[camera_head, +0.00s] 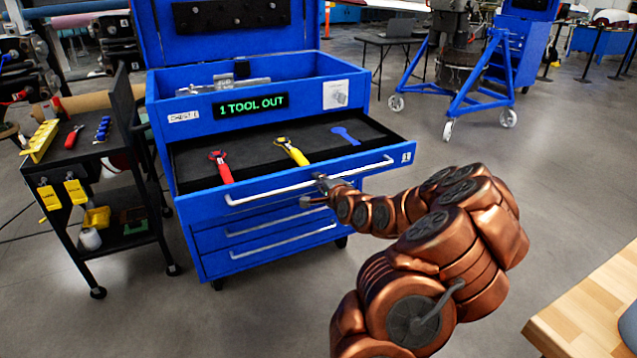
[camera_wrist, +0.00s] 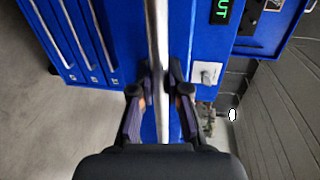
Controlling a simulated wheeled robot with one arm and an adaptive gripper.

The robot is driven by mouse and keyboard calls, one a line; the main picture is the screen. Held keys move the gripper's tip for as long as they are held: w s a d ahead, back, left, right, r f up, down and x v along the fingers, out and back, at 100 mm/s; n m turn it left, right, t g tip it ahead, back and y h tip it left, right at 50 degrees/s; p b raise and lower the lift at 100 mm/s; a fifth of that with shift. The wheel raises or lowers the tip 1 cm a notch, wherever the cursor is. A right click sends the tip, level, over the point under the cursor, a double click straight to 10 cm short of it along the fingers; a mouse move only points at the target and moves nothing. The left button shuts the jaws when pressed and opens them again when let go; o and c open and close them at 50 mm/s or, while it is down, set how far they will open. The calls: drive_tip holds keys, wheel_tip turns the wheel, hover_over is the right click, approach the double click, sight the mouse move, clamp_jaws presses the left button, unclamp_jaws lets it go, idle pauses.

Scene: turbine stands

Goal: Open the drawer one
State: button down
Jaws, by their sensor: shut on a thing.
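The blue tool chest (camera_head: 240,185) stands ahead, with its top drawer (camera_head: 285,142), labelled 1, pulled out. The drawer's dark liner holds a red tool (camera_head: 221,167), a yellow tool (camera_head: 292,151) and an empty blue tool-shaped cutout (camera_head: 345,135). My gripper (camera_head: 322,188) is at the drawer's silver handle (camera_head: 270,191), right of its middle. In the wrist view my gripper (camera_wrist: 160,85) has its fingers on both sides of the handle bar (camera_wrist: 158,35), shut on it. The fingertips are small and partly hidden by the wrist in the head view.
Two lower drawers (camera_head: 270,240) are shut. A black cart (camera_head: 95,165) with tools stands close on the left. A wooden table (camera_head: 590,310) is at the lower right. A blue wheeled stand (camera_head: 480,85) is at the back right. The floor between is clear.

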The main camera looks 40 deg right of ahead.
drive_tip(key=shift+a, duration=0.1)
drive_tip(key=c, duration=1.1)
unclamp_jaws()
drive_tip(key=shift+c, duration=0.2)
drive_tip(key=v, duration=0.7)
drive_tip(key=shift+s, duration=0.25)
